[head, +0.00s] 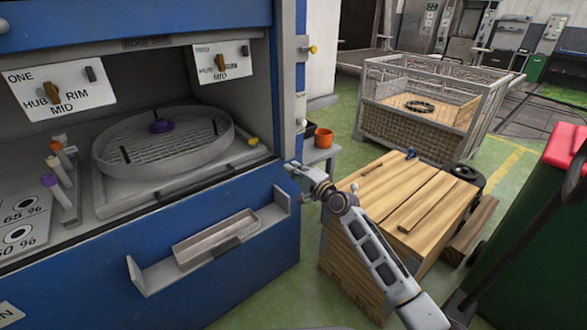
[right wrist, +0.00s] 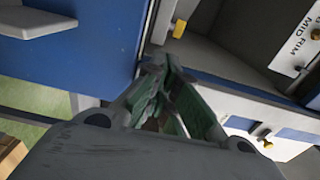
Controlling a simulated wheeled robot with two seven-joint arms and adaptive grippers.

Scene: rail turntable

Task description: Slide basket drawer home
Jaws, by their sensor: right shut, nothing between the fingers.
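The basket drawer is a grey tray (head: 185,189) in the bay of the blue cabinet. How far the drawer stands out is hard to judge. My right gripper (head: 291,168) is shut and empty at the right front corner of the cabinet, just right of the tray. In the right wrist view the closed fingertips (right wrist: 163,70) are close to the blue and grey cabinet edge; I cannot tell if they touch. A yellow knob (right wrist: 180,29) shows just beyond them. My left gripper is out of view.
A grey ledge with a shallow bin (head: 215,238) juts from the blue front below the bay. A wooden crate (head: 400,200) stands right of the cabinet, under my right arm. An orange pot (head: 323,138) sits behind. A wire cage (head: 415,130) stands farther back.

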